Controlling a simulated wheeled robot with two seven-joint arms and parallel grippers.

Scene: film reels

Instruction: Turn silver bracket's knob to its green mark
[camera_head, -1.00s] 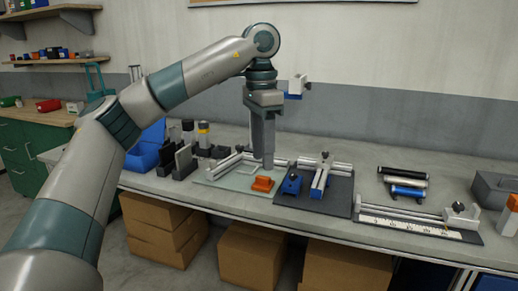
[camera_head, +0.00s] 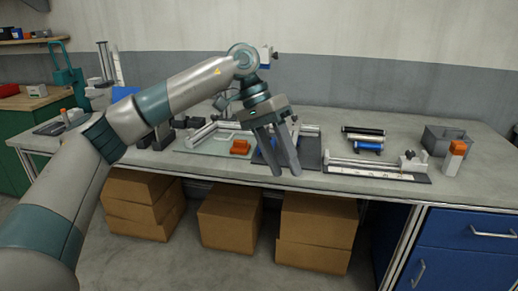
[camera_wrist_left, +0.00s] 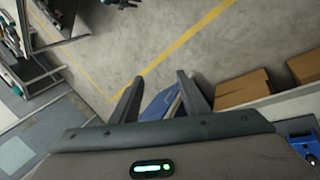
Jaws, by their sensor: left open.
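My left gripper (camera_head: 284,172) is open and empty, its two fingers angled down in front of the bench's middle fixture. In the left wrist view its fingers (camera_wrist_left: 159,98) are apart, with floor and a blue surface beyond. The middle fixture, a dark mat (camera_head: 308,158) with a silver rail, is largely hidden behind the gripper. Another silver rail (camera_head: 205,133) lies on a pale green plate. A silver bracket with a dark knob (camera_head: 410,155) stands at the right end of a ruler-marked rail. I cannot tell which is the task's bracket; no green mark is discernible. My right gripper is not in view.
An orange block (camera_head: 241,147) sits on the green plate. Black, silver and blue rollers (camera_head: 368,146) lie behind the ruler rail. A grey bin (camera_head: 447,140) and an orange-topped bottle (camera_head: 454,158) stand at right. Cardboard boxes (camera_head: 230,218) fill the space under the bench (camera_head: 345,183).

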